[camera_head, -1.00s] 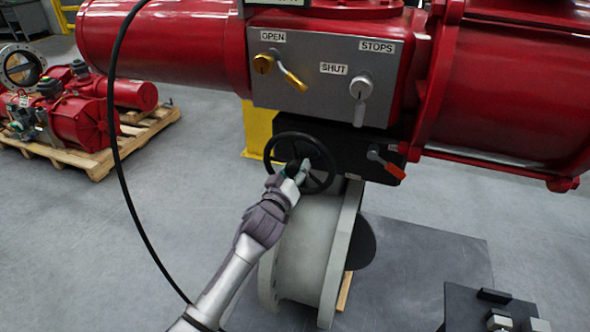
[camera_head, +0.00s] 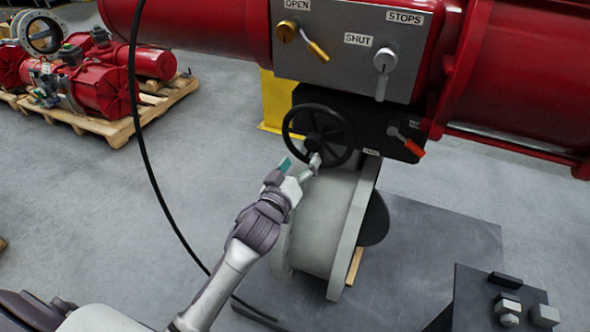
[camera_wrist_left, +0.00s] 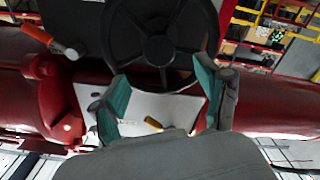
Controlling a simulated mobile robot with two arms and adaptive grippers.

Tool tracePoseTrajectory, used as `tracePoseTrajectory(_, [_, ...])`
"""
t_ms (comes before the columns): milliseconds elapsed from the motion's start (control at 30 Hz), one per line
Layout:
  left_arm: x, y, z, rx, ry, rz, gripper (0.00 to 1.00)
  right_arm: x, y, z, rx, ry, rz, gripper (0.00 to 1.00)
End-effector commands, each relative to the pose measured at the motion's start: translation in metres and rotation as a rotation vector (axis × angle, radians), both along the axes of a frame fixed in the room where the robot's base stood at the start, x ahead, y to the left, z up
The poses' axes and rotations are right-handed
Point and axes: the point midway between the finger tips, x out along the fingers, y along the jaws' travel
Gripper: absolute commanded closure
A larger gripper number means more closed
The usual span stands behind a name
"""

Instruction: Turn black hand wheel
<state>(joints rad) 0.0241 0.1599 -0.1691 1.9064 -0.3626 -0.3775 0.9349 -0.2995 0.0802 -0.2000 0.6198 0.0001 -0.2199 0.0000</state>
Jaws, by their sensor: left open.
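The black hand wheel (camera_head: 318,135) is a spoked ring on the front of a black gearbox, under the grey panel of the red actuator. My left gripper (camera_head: 300,166) is just below and in front of the wheel's lower rim in the head view. Its teal-padded fingers are spread, with nothing between them. In the left wrist view the wheel (camera_wrist_left: 158,40) fills the upper middle, beyond the open fingers (camera_wrist_left: 162,102). Whether a fingertip touches the rim cannot be told. My right gripper does not show.
A red-handled lever (camera_head: 406,142) sits right of the wheel. The grey panel (camera_head: 345,55) above carries a yellow OPEN lever and a grey lever. A grey valve body (camera_head: 322,222) stands below. A black cable (camera_head: 150,175) hangs at left. A black block (camera_head: 495,300) stands lower right.

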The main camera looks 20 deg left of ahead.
Motion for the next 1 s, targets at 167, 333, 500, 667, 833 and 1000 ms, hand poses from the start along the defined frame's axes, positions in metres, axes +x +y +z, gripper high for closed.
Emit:
tracePoseTrajectory(167, [-0.024,0.001,0.0,-0.002,0.0,0.0,0.25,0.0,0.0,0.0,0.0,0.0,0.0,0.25])
tracePoseTrajectory(333, [-0.03,0.001,0.0,-0.001,-0.001,0.0,0.25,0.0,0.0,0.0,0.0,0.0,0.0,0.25])
tracePoseTrajectory(500, [-0.03,0.001,0.0,-0.001,-0.001,0.0,0.25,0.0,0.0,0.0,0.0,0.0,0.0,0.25])
tracePoseTrajectory(667, [-0.03,0.001,0.0,-0.001,-0.001,0.0,0.25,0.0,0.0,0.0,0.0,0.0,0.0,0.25])
tracePoseTrajectory(833, [-0.029,0.001,-0.011,0.008,0.019,0.0,0.25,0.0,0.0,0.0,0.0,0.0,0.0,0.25])
tracePoseTrajectory(1000, [-0.031,0.001,-0.089,0.072,0.166,-0.008,0.25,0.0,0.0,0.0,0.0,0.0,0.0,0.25])
